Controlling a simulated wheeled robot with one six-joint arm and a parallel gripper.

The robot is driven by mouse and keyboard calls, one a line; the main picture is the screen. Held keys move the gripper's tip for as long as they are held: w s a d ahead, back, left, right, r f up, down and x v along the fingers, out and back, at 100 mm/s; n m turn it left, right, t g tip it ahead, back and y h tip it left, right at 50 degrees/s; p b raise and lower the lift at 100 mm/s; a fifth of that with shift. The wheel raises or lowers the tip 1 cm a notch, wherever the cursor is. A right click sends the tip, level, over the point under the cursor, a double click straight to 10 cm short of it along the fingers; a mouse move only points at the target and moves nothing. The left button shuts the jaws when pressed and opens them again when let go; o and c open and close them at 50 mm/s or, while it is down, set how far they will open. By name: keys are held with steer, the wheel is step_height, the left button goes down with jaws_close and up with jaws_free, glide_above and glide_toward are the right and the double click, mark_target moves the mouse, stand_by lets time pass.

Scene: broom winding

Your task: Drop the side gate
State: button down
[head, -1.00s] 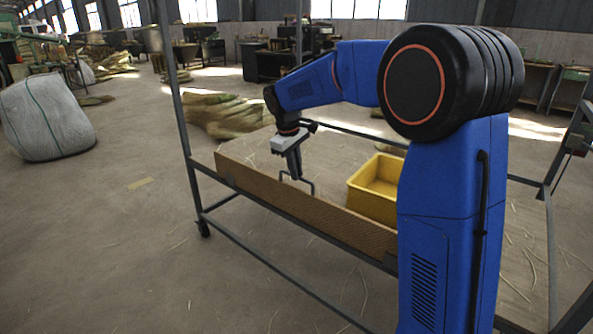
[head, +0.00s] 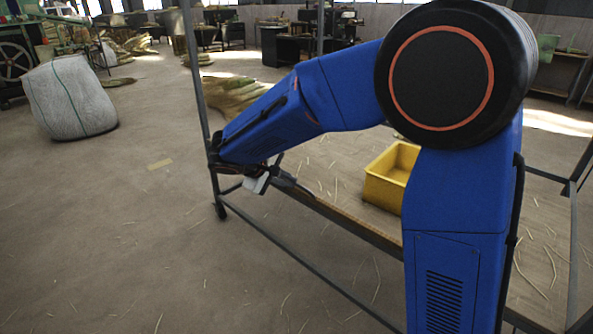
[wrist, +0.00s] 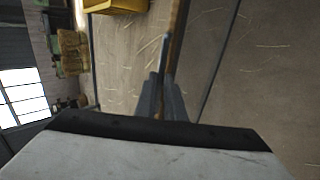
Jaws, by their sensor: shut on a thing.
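The side gate (head: 338,211), a long tan board, shows in the head view only as a thin strip along the near side of the cart's deck. In the wrist view the gate (wrist: 176,35) is a narrow brown edge running away from the fingers. My gripper (head: 300,190) is low at the gate's far left part, with the forearm sloping down to it. In the wrist view its fingers (wrist: 162,95) are shut on the gate's thin grey handle (wrist: 164,62). The gripper and forearm hide the gate's left end, and its exact tilt is hard to tell.
A yellow bin (head: 390,175) stands on the cart's deck, with loose straws around it. The cart's dark posts (head: 195,80) and lower rail (head: 290,265) frame the near side. A white bale (head: 70,97) stands far left.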

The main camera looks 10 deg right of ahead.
steer(key=s+a+f+t+h, duration=0.2)
steer(key=a+f, duration=0.1)
steer(key=f, duration=0.3)
steer(key=s+a+f+t+h, duration=0.2)
steer(key=a+f+h, duration=0.1)
steer(key=f, duration=0.3)
steer(key=shift+s+a+f+h, duration=0.25)
steer(key=shift+s+f+h, duration=0.05)
steer(key=shift+s+f, duration=0.1)
steer(key=c, duration=1.8)
jaws_free()
steer(key=shift+c, duration=0.2)
steer(key=v, duration=1.7)
